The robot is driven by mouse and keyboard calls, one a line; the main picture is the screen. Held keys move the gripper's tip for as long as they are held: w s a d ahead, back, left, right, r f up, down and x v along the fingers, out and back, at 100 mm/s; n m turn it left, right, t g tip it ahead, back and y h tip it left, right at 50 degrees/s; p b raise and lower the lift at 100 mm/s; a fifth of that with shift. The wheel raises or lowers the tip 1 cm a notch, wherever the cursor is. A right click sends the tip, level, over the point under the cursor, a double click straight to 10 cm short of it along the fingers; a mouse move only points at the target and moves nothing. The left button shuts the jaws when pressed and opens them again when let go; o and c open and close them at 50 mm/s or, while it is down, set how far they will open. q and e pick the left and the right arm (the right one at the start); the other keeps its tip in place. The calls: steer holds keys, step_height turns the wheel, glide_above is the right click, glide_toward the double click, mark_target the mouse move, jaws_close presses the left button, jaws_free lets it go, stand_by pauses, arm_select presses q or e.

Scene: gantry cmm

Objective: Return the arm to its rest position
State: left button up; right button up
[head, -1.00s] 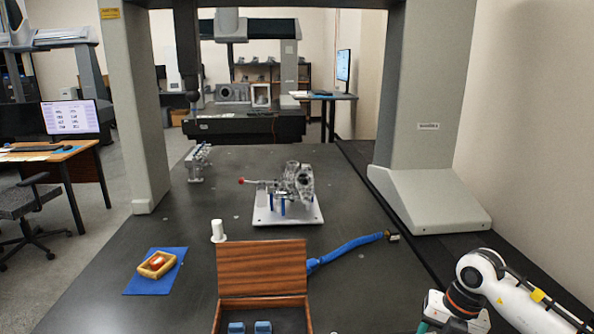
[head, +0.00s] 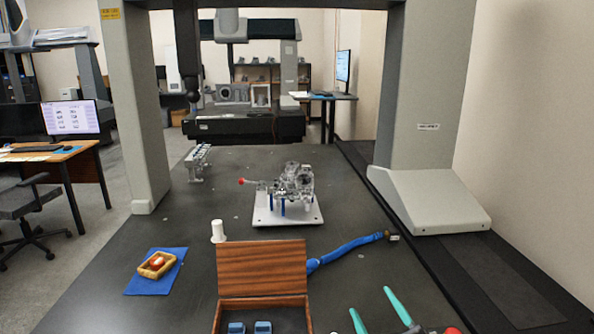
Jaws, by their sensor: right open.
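My right gripper (head: 370,300) shows at the bottom edge of the head view, right of the open wooden box (head: 262,268). Its two teal fingers are spread apart and point forward over the dark table. Nothing shows between them. Most of my right arm is below the frame; only a small red and grey part shows at the edge. My left arm and gripper are not in view.
The box holds blue blocks. A blue hose (head: 345,250) runs right from behind it. A metal part on a white plate (head: 262,215), a white cylinder (head: 218,231) and a yellow tray on a blue mat (head: 150,285) stand beyond. A gantry column (head: 425,205) rises at right.

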steer(key=s+d+f+m+g+h, duration=0.4)
steer(key=d+f+m+h, duration=0.25)
steer(key=f, duration=0.25)
steer(key=s+f+m+g, duration=0.2)
steer(key=s+f+g, duration=0.5)
steer(key=s, duration=0.4)
steer(key=s+f+m+g, duration=0.1)
steer(key=s+f+g, duration=0.5)
steer(key=s+f, duration=0.35)
step_height(320, 180, down, 24)
steer(key=s+f, duration=0.1)
steer(key=s, duration=0.1)
steer(key=s+d+f+g, duration=0.2)
steer(key=s+d+f, duration=0.1)
steer(key=s+f, duration=1.2)
steer(key=shift+s, duration=0.75)
